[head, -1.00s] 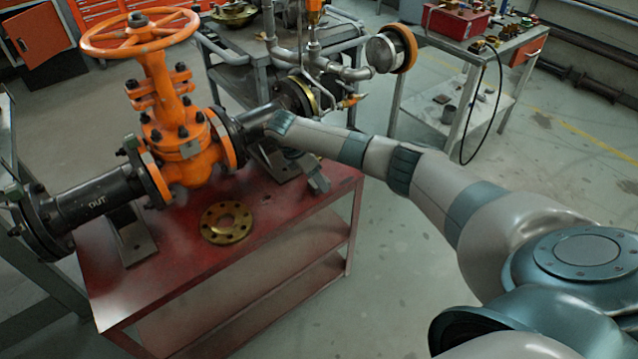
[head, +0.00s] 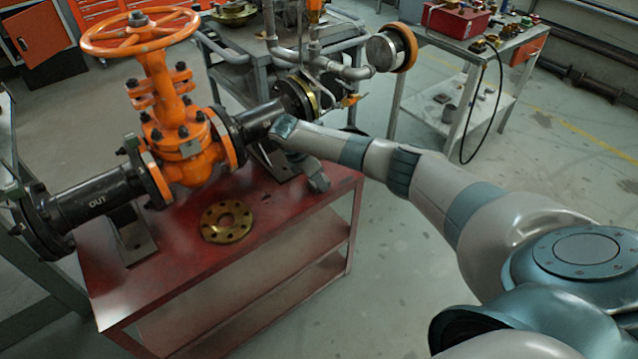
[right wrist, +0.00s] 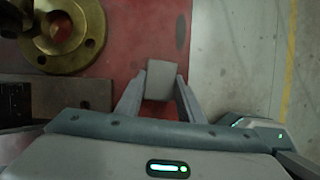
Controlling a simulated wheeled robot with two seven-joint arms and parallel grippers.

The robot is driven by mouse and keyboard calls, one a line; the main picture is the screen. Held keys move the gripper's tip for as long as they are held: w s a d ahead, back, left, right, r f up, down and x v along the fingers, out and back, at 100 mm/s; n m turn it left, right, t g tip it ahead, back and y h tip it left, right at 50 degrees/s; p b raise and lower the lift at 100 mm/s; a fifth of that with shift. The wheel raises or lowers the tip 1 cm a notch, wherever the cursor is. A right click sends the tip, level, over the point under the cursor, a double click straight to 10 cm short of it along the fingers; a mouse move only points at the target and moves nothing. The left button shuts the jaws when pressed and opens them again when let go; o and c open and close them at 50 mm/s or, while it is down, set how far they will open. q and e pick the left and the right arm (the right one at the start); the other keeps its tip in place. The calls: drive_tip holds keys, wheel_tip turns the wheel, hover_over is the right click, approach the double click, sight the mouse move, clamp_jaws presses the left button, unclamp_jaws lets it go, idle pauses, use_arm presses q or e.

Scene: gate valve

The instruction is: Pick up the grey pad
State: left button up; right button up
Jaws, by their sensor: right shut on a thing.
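The grey pad (right wrist: 161,74) is a small block in the right wrist view, seen against the red table top (right wrist: 125,45). My right gripper (right wrist: 161,90) is shut on it, with one finger against each side. In the head view my right gripper (head: 318,182) is over the right end of the red table (head: 275,215), and the pad cannot be made out there. I cannot tell whether the pad touches the table. My left gripper is not in view.
A brass flange ring (head: 227,222) lies on the table, left of my right gripper. The orange gate valve (head: 185,145) and its black pipe (head: 95,197) stand behind and to the left. Open floor (head: 400,270) lies right of the table.

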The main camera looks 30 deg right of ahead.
drive_tip(key=shift+r, duration=0.15)
drive_tip(key=shift+r, duration=0.6)
wheel_tip(320, 180, up, 2)
drive_tip(key=shift+w+r, duration=0.1)
drive_tip(key=shift+r, duration=0.15)
drive_tip(key=s+d+r+b, duration=0.1)
drive_tip(key=s+d+r, duration=0.6)
drive_tip(key=s+d, duration=0.1)
drive_tip(key=shift+s+d, duration=0.15)
